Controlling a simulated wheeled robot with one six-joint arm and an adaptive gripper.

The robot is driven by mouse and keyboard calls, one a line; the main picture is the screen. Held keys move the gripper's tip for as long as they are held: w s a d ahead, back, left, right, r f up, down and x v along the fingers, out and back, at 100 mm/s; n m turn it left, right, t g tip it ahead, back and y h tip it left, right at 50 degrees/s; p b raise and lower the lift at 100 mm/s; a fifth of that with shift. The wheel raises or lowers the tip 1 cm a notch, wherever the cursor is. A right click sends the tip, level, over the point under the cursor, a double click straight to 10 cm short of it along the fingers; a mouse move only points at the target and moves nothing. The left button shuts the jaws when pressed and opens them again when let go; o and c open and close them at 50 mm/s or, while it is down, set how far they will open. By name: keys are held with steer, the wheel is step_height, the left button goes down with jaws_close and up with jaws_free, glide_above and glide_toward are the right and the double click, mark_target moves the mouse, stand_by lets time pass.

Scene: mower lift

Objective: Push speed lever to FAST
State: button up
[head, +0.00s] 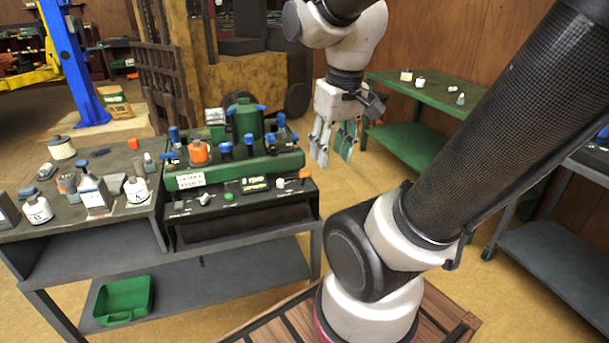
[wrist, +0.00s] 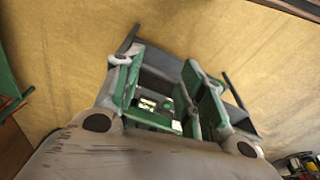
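The green machine (head: 235,170) stands on the bench at centre left in the head view, with a dark control panel (head: 240,199) along its front. A small lever with an orange end (head: 304,173) sticks out at the panel's right end; it may be the speed lever, but the markings are too small to read. My gripper (head: 334,150) hangs in the air to the right of the machine, fingers down, apart from it. The fingers with green pads also show spread apart in the wrist view (wrist: 165,90), with nothing held. The lever cannot be made out in the wrist view.
Bottles, cans and small parts crowd the grey bench (head: 85,219) left of the machine. A green bin (head: 123,299) lies on its lower shelf. A green table (head: 432,101) with small items stands behind my gripper. Open floor lies between the bench and that table.

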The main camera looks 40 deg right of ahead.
steer(key=w+d+f+m+g, duration=0.3)
steer(key=w+d+f+m, duration=0.15)
steer(key=w+f, duration=0.5)
steer(key=m+t, duration=0.4)
steer(key=m, duration=1.2)
glide_above(304, 174)
steer(key=s, duration=0.1)
step_height(304, 174, down, 10)
steer(key=shift+h, duration=0.3)
steer(key=x, duration=0.7)
steer(key=shift+f, duration=0.4)
